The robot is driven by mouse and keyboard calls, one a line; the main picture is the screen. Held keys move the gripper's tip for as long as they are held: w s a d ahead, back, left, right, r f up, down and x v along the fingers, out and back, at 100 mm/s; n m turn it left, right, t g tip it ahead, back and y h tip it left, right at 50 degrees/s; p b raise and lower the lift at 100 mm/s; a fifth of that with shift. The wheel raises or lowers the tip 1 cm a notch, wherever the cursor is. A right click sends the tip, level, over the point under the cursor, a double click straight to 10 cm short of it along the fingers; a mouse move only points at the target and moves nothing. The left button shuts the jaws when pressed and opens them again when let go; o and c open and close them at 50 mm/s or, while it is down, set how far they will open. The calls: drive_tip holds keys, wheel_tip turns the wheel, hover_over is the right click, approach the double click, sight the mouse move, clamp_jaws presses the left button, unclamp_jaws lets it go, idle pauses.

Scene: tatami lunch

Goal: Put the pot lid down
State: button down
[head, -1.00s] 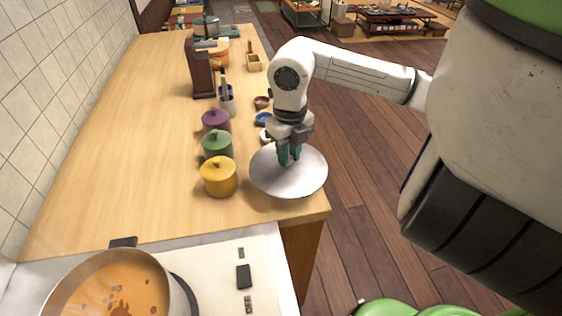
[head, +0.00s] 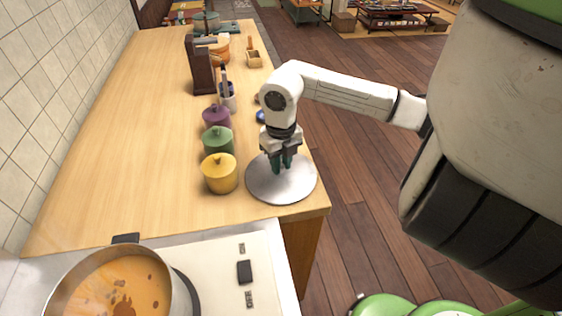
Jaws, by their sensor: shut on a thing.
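The pot lid (head: 281,188) is a round, silvery-grey disc at the near right corner of the wooden counter. It lies level and appears to rest on the counter top, though the contact under its rim is hidden. My gripper (head: 282,168) points down over the lid's middle and is shut on its knob, which the fingers mostly hide. The pot (head: 180,290) stands open on the stove at the lower left, with orange soup in it.
A yellow jar (head: 220,175) stands close to the lid's left side, with green (head: 218,142) and purple (head: 216,117) jars behind it. The counter's right edge is close beside the lid. The counter (head: 130,170) is bare left of the jars.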

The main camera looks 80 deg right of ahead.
sight(282, 166)
drive_tip(key=c, duration=0.9)
unclamp_jaws()
drive_tip(key=shift+c, duration=0.2)
wheel_tip(282, 166, up, 12)
drive_tip(key=shift+r, duration=0.15)
drive_tip(key=shift+s, duration=0.1)
